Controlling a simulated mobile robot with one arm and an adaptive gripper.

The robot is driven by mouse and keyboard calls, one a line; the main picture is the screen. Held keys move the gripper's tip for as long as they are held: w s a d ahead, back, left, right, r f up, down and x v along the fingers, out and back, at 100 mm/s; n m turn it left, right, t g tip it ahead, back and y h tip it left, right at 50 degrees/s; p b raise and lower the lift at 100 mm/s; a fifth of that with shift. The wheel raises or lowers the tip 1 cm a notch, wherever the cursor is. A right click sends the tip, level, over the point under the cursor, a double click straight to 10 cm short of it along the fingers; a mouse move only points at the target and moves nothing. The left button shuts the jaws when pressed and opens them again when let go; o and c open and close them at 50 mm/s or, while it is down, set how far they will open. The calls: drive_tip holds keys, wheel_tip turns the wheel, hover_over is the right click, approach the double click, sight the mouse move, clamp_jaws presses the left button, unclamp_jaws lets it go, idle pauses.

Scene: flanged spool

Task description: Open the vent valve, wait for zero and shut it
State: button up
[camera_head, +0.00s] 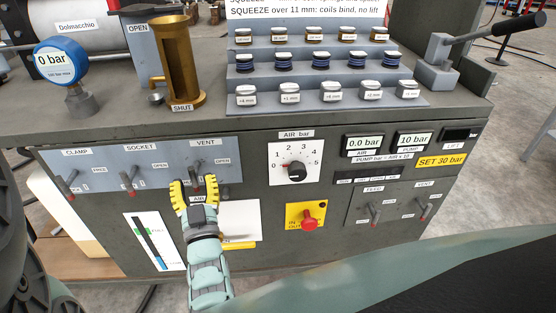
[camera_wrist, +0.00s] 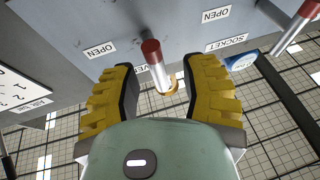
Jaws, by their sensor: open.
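The vent valve lever (camera_head: 197,167) is on the upper left panel under the word VENT, with an OPEN label to its right. The blue round gauge (camera_head: 58,60) at the top left reads 0 bar.
The socket lever (camera_head: 128,180) and clamp lever (camera_head: 67,183) are to the left on the same panel (camera_head: 100,155). An air dial (camera_head: 296,165) and a red knob (camera_head: 309,222) are to the right. Another vent lever (camera_head: 424,210) is on the right panel.

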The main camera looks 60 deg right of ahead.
drive_tip(key=v, duration=1)
drive_tip(key=shift+s+a, duration=0.15)
drive_tip(key=shift+s, duration=0.1)
